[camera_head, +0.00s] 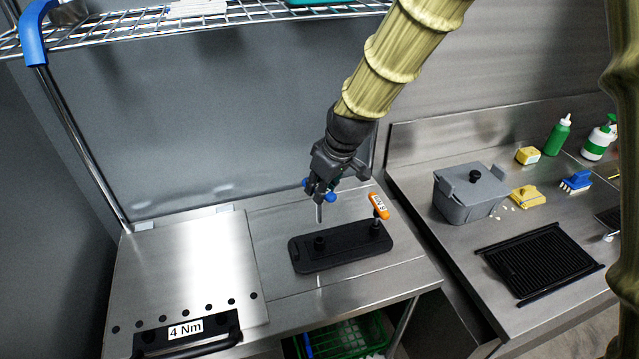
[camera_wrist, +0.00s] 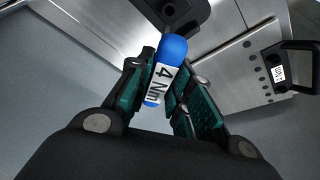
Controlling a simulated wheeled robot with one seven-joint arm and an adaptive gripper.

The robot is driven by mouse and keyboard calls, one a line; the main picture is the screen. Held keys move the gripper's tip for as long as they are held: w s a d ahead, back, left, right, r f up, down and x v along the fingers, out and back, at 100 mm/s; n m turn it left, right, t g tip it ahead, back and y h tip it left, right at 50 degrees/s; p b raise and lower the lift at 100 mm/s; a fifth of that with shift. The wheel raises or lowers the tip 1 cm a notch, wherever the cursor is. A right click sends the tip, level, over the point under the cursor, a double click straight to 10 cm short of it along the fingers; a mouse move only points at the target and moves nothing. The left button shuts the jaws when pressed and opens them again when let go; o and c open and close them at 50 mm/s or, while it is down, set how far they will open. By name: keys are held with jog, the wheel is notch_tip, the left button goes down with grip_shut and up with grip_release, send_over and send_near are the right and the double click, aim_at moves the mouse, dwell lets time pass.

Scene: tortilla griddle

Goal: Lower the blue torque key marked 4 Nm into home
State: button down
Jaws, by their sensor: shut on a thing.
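The blue torque key (camera_wrist: 173,48) is marked 4 Nm on a white label. My gripper (camera_wrist: 165,85) is shut on its handle. In the head view, my gripper (camera_head: 321,188) holds the blue key (camera_head: 331,197) above the black holder (camera_head: 300,262), its metal shank pointing down. The holder has a raised round socket near its left end, just below the shank. The shank tip looks apart from the socket, though the exact gap is hard to tell. An orange key (camera_head: 379,206) stands in the holder's right end.
A griddle plate (camera_head: 190,265) with a 4 Nm label and black handle lies left of the holder. A wire shelf (camera_head: 230,14) hangs above. On the right counter are a grey lidded container (camera_head: 468,200), a black grate (camera_head: 540,262) and bottles.

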jog(key=shift+s+d+r, duration=0.15)
jog(key=shift+s+r, duration=0.15)
jog(key=shift+s, duration=0.1)
jog(key=shift+w+f, duration=0.15)
jog(key=shift+w, duration=0.15)
jog(key=shift+w+f, duration=0.35)
jog(key=shift+f, duration=0.35)
jog(key=shift+s+f+b, duration=0.3)
jog(key=shift+s+b, duration=0.05)
jog(key=shift+s, duration=0.05)
jog(key=shift+f, duration=0.3)
jog(key=shift+b+x, duration=0.45)
jog(key=shift+x, duration=0.35)
notch_tip(320, 180, down, 2)
jog(key=shift+d+f+b, duration=0.1)
jog(key=shift+d+b, duration=0.05)
jog(key=shift+b, duration=0.3)
jog(key=shift+s, duration=0.1)
